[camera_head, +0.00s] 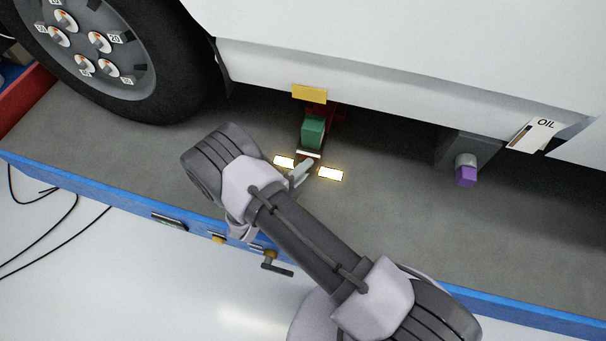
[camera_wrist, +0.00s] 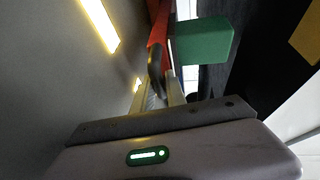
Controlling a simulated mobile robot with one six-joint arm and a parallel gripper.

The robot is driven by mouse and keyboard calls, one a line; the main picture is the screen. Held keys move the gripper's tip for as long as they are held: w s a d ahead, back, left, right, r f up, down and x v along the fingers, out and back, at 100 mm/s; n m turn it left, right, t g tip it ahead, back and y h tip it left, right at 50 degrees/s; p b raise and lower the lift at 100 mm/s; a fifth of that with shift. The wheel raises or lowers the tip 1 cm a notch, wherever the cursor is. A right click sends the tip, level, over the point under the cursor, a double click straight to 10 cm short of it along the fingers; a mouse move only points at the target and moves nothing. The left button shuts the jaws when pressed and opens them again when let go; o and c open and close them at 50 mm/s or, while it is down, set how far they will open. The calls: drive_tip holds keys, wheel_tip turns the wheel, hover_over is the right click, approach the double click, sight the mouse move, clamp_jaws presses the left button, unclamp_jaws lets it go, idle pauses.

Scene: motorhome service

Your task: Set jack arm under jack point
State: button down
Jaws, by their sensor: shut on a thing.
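The red jack arm (camera_head: 338,113) is low beneath the white vehicle's sill, partly hidden by a green block (camera_head: 313,132). A yellow plate (camera_head: 310,93) on the sill's lower edge sits just above the green block in the picture. I cannot tell whether they touch. My gripper (camera_head: 301,174) is at the near side of the jack. In the wrist view my gripper (camera_wrist: 160,90) is shut on a dark, rounded part (camera_wrist: 155,68) beside the red bar (camera_wrist: 158,25). The green block (camera_wrist: 203,41) is just right of it there.
Two glowing white strips (camera_head: 330,174) flank the gripper on the grey platform. A wheel (camera_head: 95,45) stands at upper left. A purple-tipped drain fitting (camera_head: 466,174) and an OIL tag (camera_head: 536,134) are at right. The blue platform edge (camera_head: 120,201) runs in front; bare platform lies right of the jack.

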drive_tip(key=shift+d+f, duration=0.1)
drive_tip(key=shift+f, duration=0.05)
drive_tip(key=c, duration=1.6)
unclamp_jaws()
drive_tip(key=shift+o, duration=1)
drive_tip(key=shift+w, duration=0.1)
drive_tip(key=v, duration=1.7)
drive_tip(key=shift+s+r, duration=0.2)
drive_tip(key=shift+r, duration=0.05)
